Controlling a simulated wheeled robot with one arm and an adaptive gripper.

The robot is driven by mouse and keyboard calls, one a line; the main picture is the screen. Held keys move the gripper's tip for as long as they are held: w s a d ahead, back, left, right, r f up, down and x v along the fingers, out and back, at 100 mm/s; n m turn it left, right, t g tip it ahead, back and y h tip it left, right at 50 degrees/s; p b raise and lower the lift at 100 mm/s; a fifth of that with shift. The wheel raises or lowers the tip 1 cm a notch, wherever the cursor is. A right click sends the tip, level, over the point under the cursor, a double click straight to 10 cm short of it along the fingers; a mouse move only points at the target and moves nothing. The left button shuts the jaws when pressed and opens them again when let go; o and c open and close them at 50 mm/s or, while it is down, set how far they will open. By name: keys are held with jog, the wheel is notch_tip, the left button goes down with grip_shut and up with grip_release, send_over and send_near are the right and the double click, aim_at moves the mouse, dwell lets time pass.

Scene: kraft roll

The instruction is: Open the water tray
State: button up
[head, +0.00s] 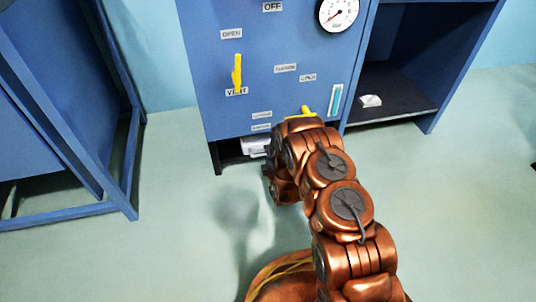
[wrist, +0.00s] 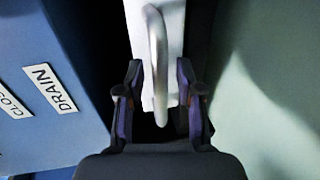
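The water tray (head: 256,146) shows as a pale front low in the blue cabinet, just left of my arm in the head view. In the wrist view the tray's white front (wrist: 176,40) fills the top middle, with a curved grey handle (wrist: 158,65) standing out from it. My gripper (wrist: 158,82) is open, with one dark finger on each side of the handle. Gaps show between the handle and both fingers. In the head view my arm hides most of the gripper and part of the tray.
The blue cabinet (head: 215,100) carries yellow levers (head: 237,72), labels and a gauge (head: 338,12). A DRAIN label (wrist: 50,88) is left of the gripper. An open shelf (head: 405,112) stands at right, a blue frame (head: 125,170) at left. The floor (head: 190,215) in front is clear.

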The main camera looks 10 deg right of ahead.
grip_shut()
jog(key=shift+s, duration=0.1)
dwell(0.4)
